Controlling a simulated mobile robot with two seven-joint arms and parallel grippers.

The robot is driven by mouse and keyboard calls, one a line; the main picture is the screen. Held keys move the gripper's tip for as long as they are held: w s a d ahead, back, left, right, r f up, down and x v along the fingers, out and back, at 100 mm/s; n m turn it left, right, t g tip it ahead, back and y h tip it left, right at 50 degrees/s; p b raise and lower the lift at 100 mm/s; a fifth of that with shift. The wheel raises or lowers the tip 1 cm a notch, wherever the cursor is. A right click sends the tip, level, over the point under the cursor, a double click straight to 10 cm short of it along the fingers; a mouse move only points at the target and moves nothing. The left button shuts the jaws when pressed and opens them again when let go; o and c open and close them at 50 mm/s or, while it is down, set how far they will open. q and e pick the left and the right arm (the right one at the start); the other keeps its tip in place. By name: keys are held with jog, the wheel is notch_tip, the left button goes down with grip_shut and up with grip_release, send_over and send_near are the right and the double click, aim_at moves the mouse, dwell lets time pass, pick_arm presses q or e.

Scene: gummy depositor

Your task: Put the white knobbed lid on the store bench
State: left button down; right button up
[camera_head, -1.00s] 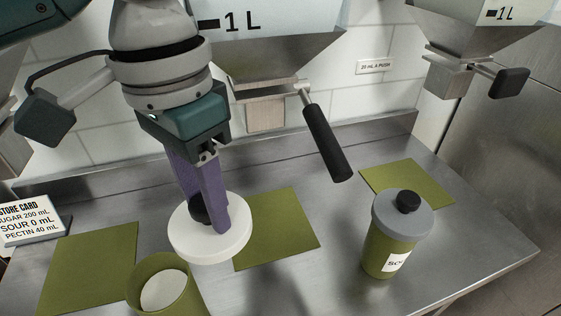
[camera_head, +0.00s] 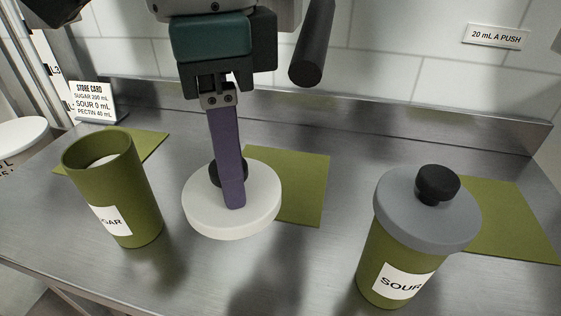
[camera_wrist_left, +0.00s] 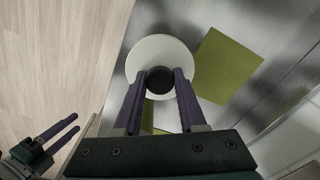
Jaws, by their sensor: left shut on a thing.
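The white round lid (camera_head: 258,219) with a black knob (camera_head: 214,172) hangs from my left gripper (camera_head: 231,200), whose purple fingers are shut on the knob. The lid looks level and appears to be above the steel store bench (camera_head: 180,285), with shadow on the metal below. It covers part of the middle green mat (camera_head: 303,180). In the left wrist view the lid (camera_wrist_left: 150,48) sits between and beyond the left fingertips. My right gripper (camera_wrist_left: 78,122) shows at the lower left of that view, empty, its two fingers apart.
The open green SUGAR canister (camera_head: 140,190) stands left of the lid. The SOUR canister (camera_head: 385,262), with a grey lid, stands at the right. A store card (camera_head: 92,100) stands at the back left. A dark handle (camera_head: 312,50) hangs behind my gripper.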

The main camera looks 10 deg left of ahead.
pick_arm(q)
notch_tip(320, 180, down, 9)
jog(key=shift+r+b, duration=0.15)
jog(key=shift+b, duration=0.35)
notch_tip(320, 180, down, 4)
jog(key=shift+r+b, duration=0.15)
jog(key=shift+b, duration=0.25)
jog(key=shift+f, duration=0.3)
jog(key=shift+f, duration=0.1)
jog(key=shift+c, duration=2.4)
grip_release()
